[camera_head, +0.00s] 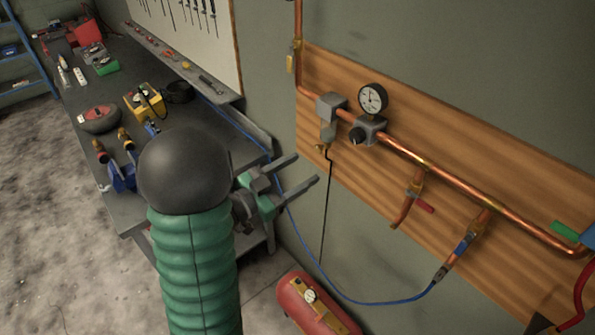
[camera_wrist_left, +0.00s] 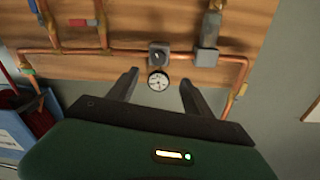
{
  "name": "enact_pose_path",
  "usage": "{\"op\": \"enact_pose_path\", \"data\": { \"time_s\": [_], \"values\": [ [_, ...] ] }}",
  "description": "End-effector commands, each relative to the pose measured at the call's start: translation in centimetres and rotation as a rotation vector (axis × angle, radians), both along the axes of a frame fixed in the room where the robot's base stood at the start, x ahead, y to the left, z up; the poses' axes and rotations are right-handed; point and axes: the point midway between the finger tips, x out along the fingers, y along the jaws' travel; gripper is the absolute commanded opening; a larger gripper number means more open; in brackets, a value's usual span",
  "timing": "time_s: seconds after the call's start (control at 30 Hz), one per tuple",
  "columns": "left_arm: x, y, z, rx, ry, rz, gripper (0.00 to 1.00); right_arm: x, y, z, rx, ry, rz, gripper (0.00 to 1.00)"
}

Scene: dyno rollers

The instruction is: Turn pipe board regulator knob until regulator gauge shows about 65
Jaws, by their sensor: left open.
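The wooden pipe board (camera_head: 455,195) hangs on the wall at the right, with copper pipe along it. The regulator gauge (camera_head: 372,98) is round with a white face; its reading is too small to tell. The dark regulator knob (camera_head: 357,135) sits on the grey regulator block (camera_head: 372,127) below the gauge. My left gripper (camera_head: 305,168) is open and empty, left of the knob and apart from it. In the left wrist view the gauge (camera_wrist_left: 158,82) and the regulator (camera_wrist_left: 158,55) show between and beyond the open fingers (camera_wrist_left: 158,85). My right gripper is not in view.
A workbench (camera_head: 65,75) with several tools and a yellow box (camera_head: 145,105) stands at the left. A blue hose (camera_head: 345,299) hangs below the board to a pipe fitting. A red compressor tank (camera_head: 312,305) is on the floor. A red-handled valve (camera_head: 424,206) sits right of the regulator.

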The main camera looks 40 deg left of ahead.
Motion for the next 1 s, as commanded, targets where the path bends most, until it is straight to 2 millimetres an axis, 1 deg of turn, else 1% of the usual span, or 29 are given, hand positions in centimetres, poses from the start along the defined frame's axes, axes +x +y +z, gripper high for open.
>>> {"op": "enact_pose_path", "data": {
  "time_s": [0.17, 0.33, 0.4, 0.47, 0.57, 0.67, 0.9, 1.0],
  "values": [
    [0.0, 0.0, 0.3, -0.028, 0.005, 0.0, 0.59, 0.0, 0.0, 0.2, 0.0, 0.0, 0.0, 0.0],
    [-0.3, -0.1, 2.0, -0.303, 0.068, 0.002, 0.59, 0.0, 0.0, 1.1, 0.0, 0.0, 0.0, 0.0],
    [-0.1, -0.2, 2.1, -0.37, 0.089, 0.001, 0.59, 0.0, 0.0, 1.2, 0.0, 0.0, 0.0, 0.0],
    [0.3, -0.3, 2.0, -0.387, 0.097, 0.0, 0.59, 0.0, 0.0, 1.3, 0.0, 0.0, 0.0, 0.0],
    [2.0, -0.6, 2.0, -0.388, 0.098, -0.004, 0.59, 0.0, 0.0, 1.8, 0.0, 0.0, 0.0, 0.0],
    [4.4, -1.0, 2.1, -0.388, 0.099, -0.006, 0.59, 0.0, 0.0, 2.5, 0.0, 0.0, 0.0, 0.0],
    [10.7, -1.7, 2.2, -0.386, 0.097, -0.003, 0.59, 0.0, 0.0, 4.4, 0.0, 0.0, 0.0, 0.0],
    [13.0, -2.0, 2.2, -0.386, 0.097, -0.003, 0.59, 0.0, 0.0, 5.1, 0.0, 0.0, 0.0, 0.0]
  ]
}}
